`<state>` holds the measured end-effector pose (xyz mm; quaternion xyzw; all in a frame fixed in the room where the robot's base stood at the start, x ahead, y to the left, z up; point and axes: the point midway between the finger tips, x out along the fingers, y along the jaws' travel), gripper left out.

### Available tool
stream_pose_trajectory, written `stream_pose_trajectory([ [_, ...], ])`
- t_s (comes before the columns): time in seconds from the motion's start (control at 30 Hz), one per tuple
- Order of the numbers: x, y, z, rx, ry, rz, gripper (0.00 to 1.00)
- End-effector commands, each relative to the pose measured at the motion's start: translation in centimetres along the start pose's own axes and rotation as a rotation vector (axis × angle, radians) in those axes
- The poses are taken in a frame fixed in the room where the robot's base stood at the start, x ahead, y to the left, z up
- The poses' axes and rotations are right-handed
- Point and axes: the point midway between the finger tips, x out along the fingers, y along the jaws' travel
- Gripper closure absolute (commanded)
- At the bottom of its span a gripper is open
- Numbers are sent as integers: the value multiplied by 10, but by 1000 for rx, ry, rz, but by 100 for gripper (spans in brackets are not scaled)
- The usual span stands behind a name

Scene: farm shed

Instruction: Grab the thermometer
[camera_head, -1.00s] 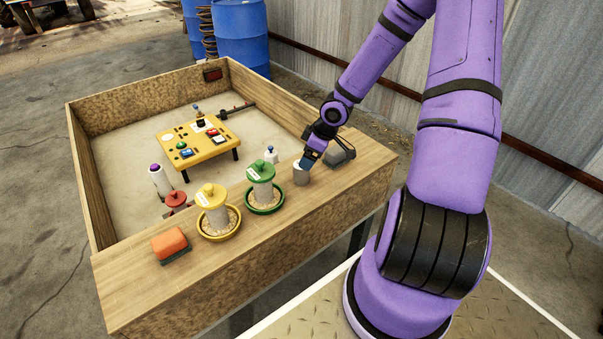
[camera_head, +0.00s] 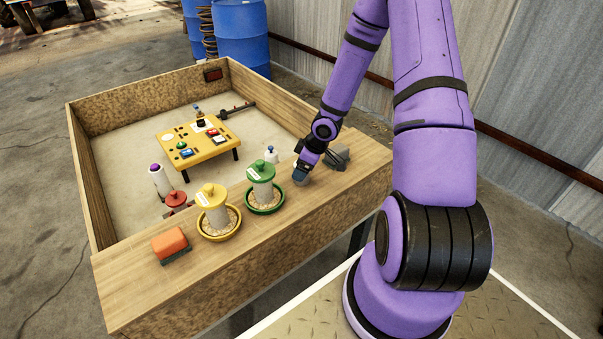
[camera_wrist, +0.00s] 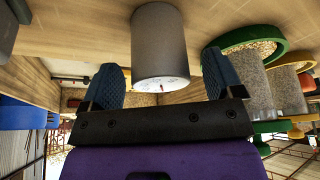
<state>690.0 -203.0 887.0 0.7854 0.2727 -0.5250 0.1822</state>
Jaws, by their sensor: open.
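The thermometer appears to be the grey cylinder (camera_wrist: 160,45) with a white dial face and a red needle. It stands on the wooden ledge, and in the wrist view it lies between and just ahead of my two blue finger pads. My gripper (camera_wrist: 162,80) is open, with visible space between each finger and the cylinder. In the head view my gripper (camera_head: 301,174) is low over the ledge, right of the green feeder, and hides most or all of the cylinder.
A dark grey object (camera_head: 338,156) sits close on the right. A white bottle (camera_head: 271,155) is behind. The ledge's front strip (camera_head: 285,225) is clear.

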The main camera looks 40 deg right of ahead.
Motion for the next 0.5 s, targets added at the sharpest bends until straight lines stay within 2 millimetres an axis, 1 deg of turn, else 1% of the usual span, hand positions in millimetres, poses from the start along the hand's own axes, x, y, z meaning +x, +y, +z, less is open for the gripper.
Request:
stream_pose_trajectory([
  [0.1, 13, -1, 0, -3, -1, -3, 14],
  [0.2, 20, -1, -1, -2, 0, -2, 14],
  [0.33, 26, 0, 0, -1, -1, -1, 14],
  [0.5, 27, 0, 0, 0, 0, 0, 14],
])
